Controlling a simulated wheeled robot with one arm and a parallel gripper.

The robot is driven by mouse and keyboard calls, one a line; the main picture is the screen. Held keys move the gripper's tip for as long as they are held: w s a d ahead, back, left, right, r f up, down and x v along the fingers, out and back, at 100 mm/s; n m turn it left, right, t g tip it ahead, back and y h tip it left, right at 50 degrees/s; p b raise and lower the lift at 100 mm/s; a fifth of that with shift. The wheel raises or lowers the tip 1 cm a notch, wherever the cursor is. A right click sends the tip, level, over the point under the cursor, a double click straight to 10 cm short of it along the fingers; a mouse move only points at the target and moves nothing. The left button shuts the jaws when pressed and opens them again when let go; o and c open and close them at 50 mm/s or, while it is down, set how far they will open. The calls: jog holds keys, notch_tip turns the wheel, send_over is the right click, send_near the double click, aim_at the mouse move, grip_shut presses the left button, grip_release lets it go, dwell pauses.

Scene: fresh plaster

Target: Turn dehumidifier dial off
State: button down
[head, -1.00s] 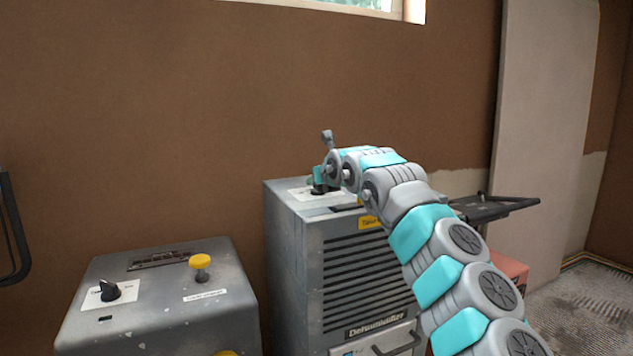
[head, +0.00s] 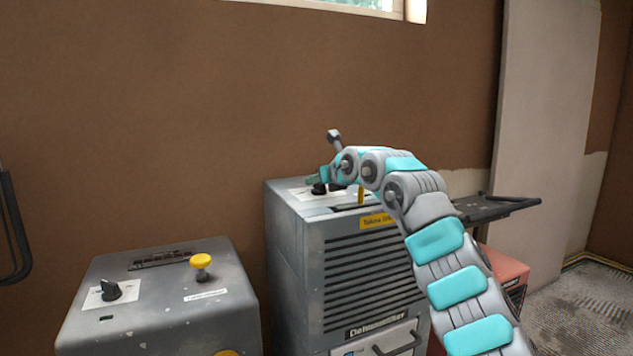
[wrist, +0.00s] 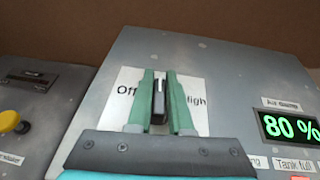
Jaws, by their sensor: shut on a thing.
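The dehumidifier (head: 284,250) is a scuffed grey metal cabinet with a slatted front, in the middle of the head view. Its black dial (wrist: 159,103) stands on a white label at the top, with "Off" to the left and a partly hidden word ending in "igh" to the right. A white mark on the dial points roughly straight up, between the words. My gripper (wrist: 161,86) is shut on the dial, with one green finger on each side. In the head view the dial (head: 319,189) is small and partly covered by the gripper.
A green display (wrist: 290,126) right of the dial reads 80 %. A second grey machine (head: 150,320) with a black knob (head: 110,290) and a yellow knob (head: 201,262) stands to the left. A brown wall is behind. A red box (head: 503,268) stands at the right.

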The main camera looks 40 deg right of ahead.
jog(key=shift+a+r+n+y, duration=0.1)
jog(key=shift+a+n+y, duration=0.05)
jog(key=shift+n+y, duration=1.55)
jog(key=shift+y, duration=0.4)
jog(key=shift+a+n+g+y, duration=0.15)
jog(key=shift+n+g+y, duration=0.05)
jog(key=shift+n+y, duration=0.65)
jog(key=shift+a+n+g+y, duration=0.1)
jog(key=shift+n+g+y, duration=0.1)
jog(key=shift+n+y, duration=0.6)
jog(key=shift+s+n+g+y, duration=0.15)
jog(key=shift+n+g+y, duration=0.25)
jog(key=shift+n+y, duration=0.3)
jog(key=c, duration=0.8)
grip_release()
